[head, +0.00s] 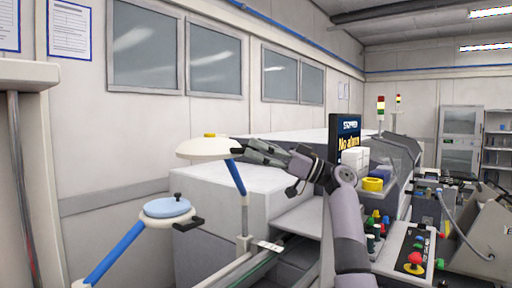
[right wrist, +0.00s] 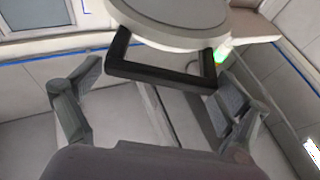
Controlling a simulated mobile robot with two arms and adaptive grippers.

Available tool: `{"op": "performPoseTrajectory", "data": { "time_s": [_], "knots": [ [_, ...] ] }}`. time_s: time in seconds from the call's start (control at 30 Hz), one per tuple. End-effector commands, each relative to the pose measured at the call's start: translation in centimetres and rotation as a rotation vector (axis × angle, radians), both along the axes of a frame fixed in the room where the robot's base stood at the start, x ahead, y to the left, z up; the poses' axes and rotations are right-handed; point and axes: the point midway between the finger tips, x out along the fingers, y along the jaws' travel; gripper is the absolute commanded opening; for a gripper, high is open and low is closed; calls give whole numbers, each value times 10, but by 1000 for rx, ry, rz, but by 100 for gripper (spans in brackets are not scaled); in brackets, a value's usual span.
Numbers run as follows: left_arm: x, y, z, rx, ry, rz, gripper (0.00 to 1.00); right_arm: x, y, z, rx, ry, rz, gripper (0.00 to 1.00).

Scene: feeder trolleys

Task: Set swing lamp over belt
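A swing lamp with a cream round head (head: 208,149) and yellow knob stands on a blue arm (head: 236,178) beside the belt (head: 262,265). My right gripper (head: 244,151) is close to the right side of this head. In the right wrist view, a pale round lamp head (right wrist: 180,14) with a black loop handle (right wrist: 160,76) lies ahead; the open fingers are either side of the handle, and I see no firm grip. A second lamp (head: 168,208) with a blue lid and dark handle is at lower left. My left gripper is not in view.
A white machine housing (head: 215,205) stands behind the belt. A dark screen (head: 345,140), a yellow roll (head: 373,184) and a control panel with a red button (head: 414,259) are at right. A pale column (head: 20,170) stands at the left edge.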

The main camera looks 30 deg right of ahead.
Motion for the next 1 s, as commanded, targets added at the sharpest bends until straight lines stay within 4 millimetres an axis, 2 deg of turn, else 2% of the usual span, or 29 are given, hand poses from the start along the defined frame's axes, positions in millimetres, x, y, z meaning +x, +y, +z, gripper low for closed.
{"op": "performPoseTrajectory", "data": {
  "time_s": [0.3,0.43,0.57,0.8,1.0],
  "knots": [
    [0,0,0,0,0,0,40,0,2,-1,-2,2,3,100],
    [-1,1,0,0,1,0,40,0,2,4,-2,0,3,100],
    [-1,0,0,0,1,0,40,0,1,23,-3,-3,2,100],
    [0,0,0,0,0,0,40,0,1,69,-2,-2,2,100],
    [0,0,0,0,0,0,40,0,1,93,-1,1,2,100]
  ]
}}
